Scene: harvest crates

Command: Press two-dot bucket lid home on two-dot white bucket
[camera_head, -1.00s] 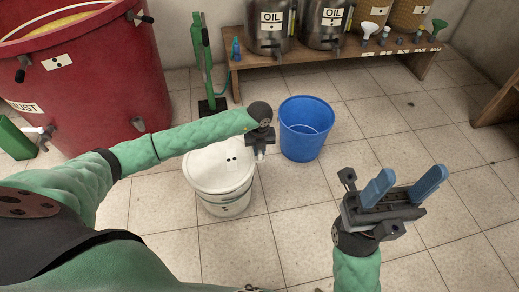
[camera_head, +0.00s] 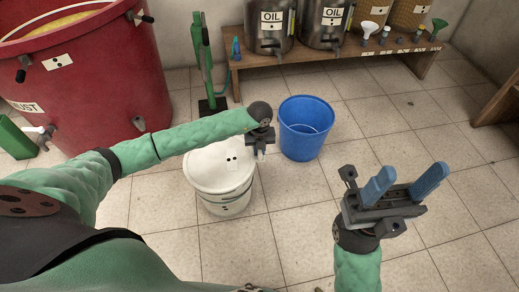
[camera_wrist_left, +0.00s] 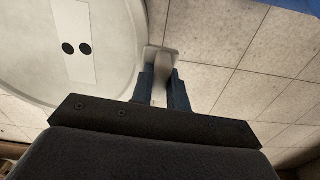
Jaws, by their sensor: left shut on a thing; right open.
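The white two-dot bucket (camera_head: 228,207) stands on the tiled floor, left of centre in the head view. Its white two-dot lid (camera_head: 206,167) lies over its top; whether it is fully seated I cannot tell. The lid (camera_wrist_left: 108,78) fills the upper left of the left wrist view, its two black dots on a pale label. My left gripper (camera_head: 260,152) is at the lid's right edge. In the left wrist view, its fingers (camera_wrist_left: 163,80) are shut on the lid's pale edge tab (camera_wrist_left: 160,55). My right gripper (camera_head: 414,172) is open and empty, fingers up, well to the right.
A blue bucket (camera_head: 306,136) stands just behind and right of my left gripper. A big red tub (camera_head: 100,100) stands at left. A wooden bench (camera_head: 350,55) with oil drums (camera_head: 269,28) is at the back. A green stand (camera_head: 201,65) rises beside it. The floor at front centre is clear.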

